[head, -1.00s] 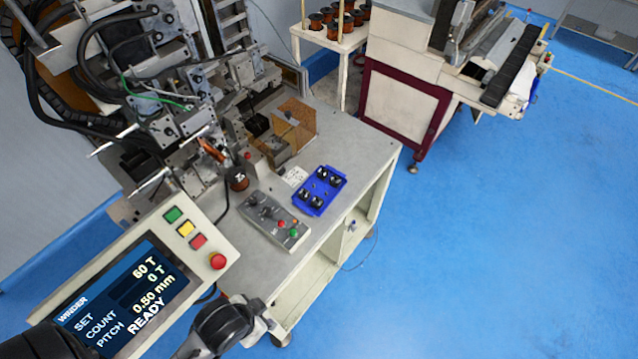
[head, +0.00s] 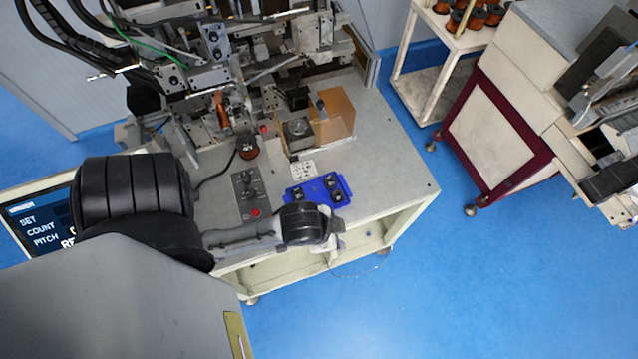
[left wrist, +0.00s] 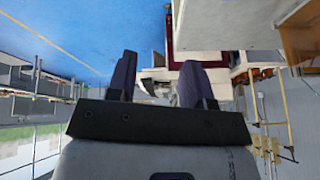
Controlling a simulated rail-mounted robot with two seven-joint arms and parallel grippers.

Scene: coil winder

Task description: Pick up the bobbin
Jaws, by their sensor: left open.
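A blue tray (head: 296,197) holding several small black bobbins (head: 330,180) lies on the grey bench top of the winder. My left arm reaches in from the left, across the front of the bench. My left gripper (head: 336,238) is just in front of the tray, apart from the bobbins, and its fingers are hard to make out in the head view. In the left wrist view my left gripper (left wrist: 157,82) is open with nothing between its two dark fingers. No bobbin shows in that view. My right gripper is not in view.
A control box (head: 246,190) with a red button sits left of the tray, and a copper-coloured spool (head: 247,148) behind it. An amber guard (head: 337,115) stands behind the tray. My arm partly covers the display (head: 35,220). Bench top right of the tray is clear.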

